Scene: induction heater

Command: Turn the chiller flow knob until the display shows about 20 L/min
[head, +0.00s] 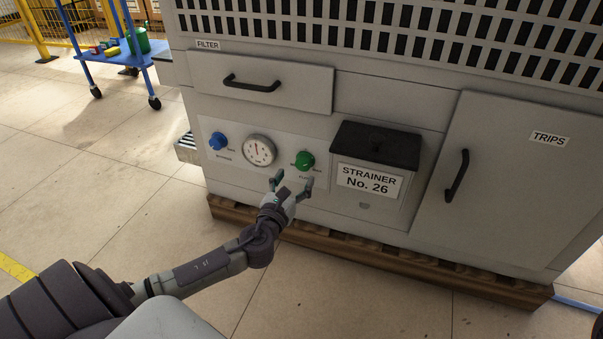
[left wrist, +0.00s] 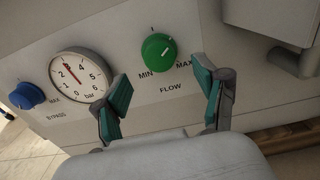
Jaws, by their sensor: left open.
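The green flow knob (head: 304,160) sits on the light panel of the grey chiller cabinet, just left of the strainer box. In the left wrist view the knob (left wrist: 159,48) has a white pointer mark and MIN and MAX labels, with FLOW printed below. My left gripper (head: 292,182) is open just below and in front of the knob. In the left wrist view its two fingers (left wrist: 163,101) stand apart, below the knob and not touching it. A flow display in L/min is not visible in either view. My right gripper is not in view.
A round bar gauge (head: 259,150) and a blue bypass knob (head: 217,141) sit left of the flow knob. The strainer box (head: 368,180) juts out on the right. A drawer handle (head: 252,83) is above. A blue cart (head: 120,55) stands back left.

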